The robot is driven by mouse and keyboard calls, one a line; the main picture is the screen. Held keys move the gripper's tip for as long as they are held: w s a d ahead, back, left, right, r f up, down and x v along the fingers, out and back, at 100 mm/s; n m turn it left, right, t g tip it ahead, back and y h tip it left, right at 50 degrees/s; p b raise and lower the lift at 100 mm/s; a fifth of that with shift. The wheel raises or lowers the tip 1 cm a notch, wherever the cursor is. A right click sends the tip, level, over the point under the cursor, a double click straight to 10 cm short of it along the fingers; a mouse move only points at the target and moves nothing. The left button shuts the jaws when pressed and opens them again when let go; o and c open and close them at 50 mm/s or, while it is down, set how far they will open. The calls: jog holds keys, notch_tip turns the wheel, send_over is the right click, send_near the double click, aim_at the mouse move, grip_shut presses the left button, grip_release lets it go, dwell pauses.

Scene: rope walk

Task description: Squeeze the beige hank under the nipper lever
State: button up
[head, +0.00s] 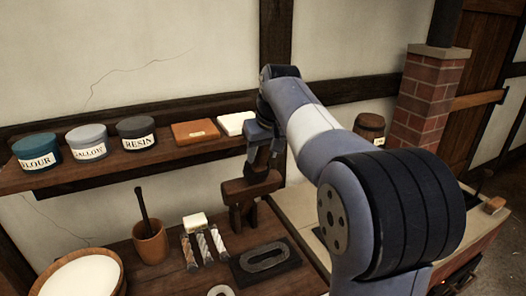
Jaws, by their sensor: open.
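A brown wooden post with a thick crosspiece (250,188) stands at the back of the bench; it looks like the nipper and its lever. My gripper (262,168) is open and points down right over the crosspiece; I cannot tell whether it touches it. Another pale ring (220,291) is cut off by the bottom edge. Three short twisted bundles (203,247) lie side by side to the left. I cannot tell which of these is the beige hank.
A mortar with a pestle (150,243) and a bowl of white stuff (80,276) stand at left. A shelf (110,174) above holds labelled jars, an orange-brown box (195,132) and a white block (236,123). A brick pillar (425,95) stands at right. My arm hides much of the right side.

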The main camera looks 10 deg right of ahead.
grip_shut()
dwell(0.5)
